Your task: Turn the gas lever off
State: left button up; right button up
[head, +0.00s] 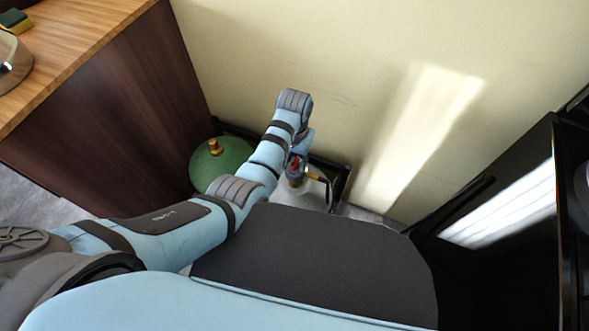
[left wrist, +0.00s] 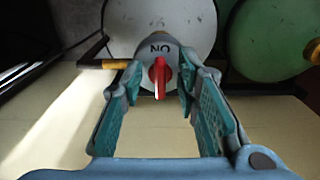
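The red gas lever (left wrist: 159,76) sits on a grey valve body (left wrist: 158,50) marked "ON", whose letters appear upside down in the left wrist view. The lever stands upright in that picture. The valve is in front of a white gas tank (left wrist: 150,14). My left gripper (left wrist: 160,82) is open, with its teal-padded fingers on either side of the valve and lever. A gap shows between each finger and the lever. In the head view the red lever (head: 295,163) is small and partly hidden by my left arm. My right gripper is not in view.
A green tank (head: 222,163) with a brass top stands left of the valve, beside a dark wood cabinet (head: 115,115). A brass hose fitting (left wrist: 103,64) sticks out of the valve. A pale wall (head: 380,60) is behind, and a black glossy appliance (head: 500,215) is at right.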

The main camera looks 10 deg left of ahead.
pick_arm(q)
jog(key=shift+f, duration=0.15)
grip_shut()
dwell(0.4)
jog(key=m+p, duration=0.3)
jog(key=shift+a+r, duration=0.1)
jog(key=shift+r, duration=0.1)
jog(key=m+p, duration=0.2)
jog(key=m, duration=0.1)
jog(key=shift+w+a+f+m, duration=0.1)
jog(key=shift+w+m, duration=0.05)
jog(key=shift+m, duration=0.15)
jog(key=m+p, duration=0.1)
jog(key=m, duration=0.1)
jog(key=shift+a+m, duration=0.1)
jog(key=shift+m, duration=0.3)
jog(key=m, duration=0.2)
jog(key=shift+w+m, duration=0.15)
jog(key=shift+m, duration=0.15)
jog(key=m, duration=0.5)
jog(key=shift+w+f+m, duration=0.1)
jog(key=shift+w+m, duration=0.15)
jog(key=shift+m, duration=0.15)
